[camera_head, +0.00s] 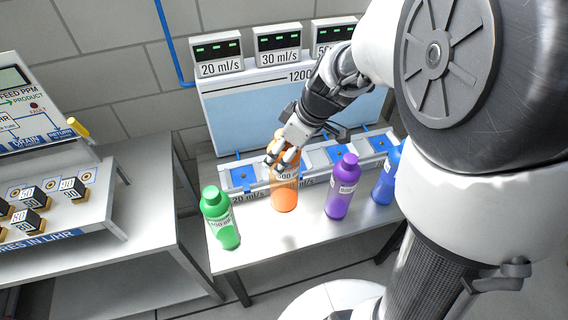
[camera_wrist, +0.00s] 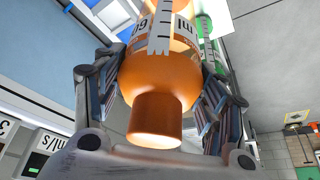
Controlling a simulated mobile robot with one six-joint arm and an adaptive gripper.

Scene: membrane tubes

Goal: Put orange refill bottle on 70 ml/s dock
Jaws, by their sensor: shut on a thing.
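The orange refill bottle (camera_head: 284,194) is upright at the front of the dock row in the head view. My gripper (camera_head: 285,157) is shut around its upper part. In the wrist view my gripper (camera_wrist: 165,100) has a finger on each side of the orange bottle (camera_wrist: 158,78), with its cap toward the camera. A faint shadow lies on the table below the bottle, so it seems held a little above the surface. The dock row (camera_head: 312,180) has blue square pads. Displays read 20 ml/s (camera_head: 219,69), 30 ml/s (camera_head: 279,58) and one starting with 5 (camera_head: 333,50). No 70 ml/s label shows; my arm hides the right side.
A green bottle (camera_head: 220,217) stands left of the orange one on the table (camera_head: 265,250). A purple bottle (camera_head: 342,187) and a blue bottle (camera_head: 386,175) stand to its right. A separate bench (camera_head: 75,215) with small labelled blocks is at the left.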

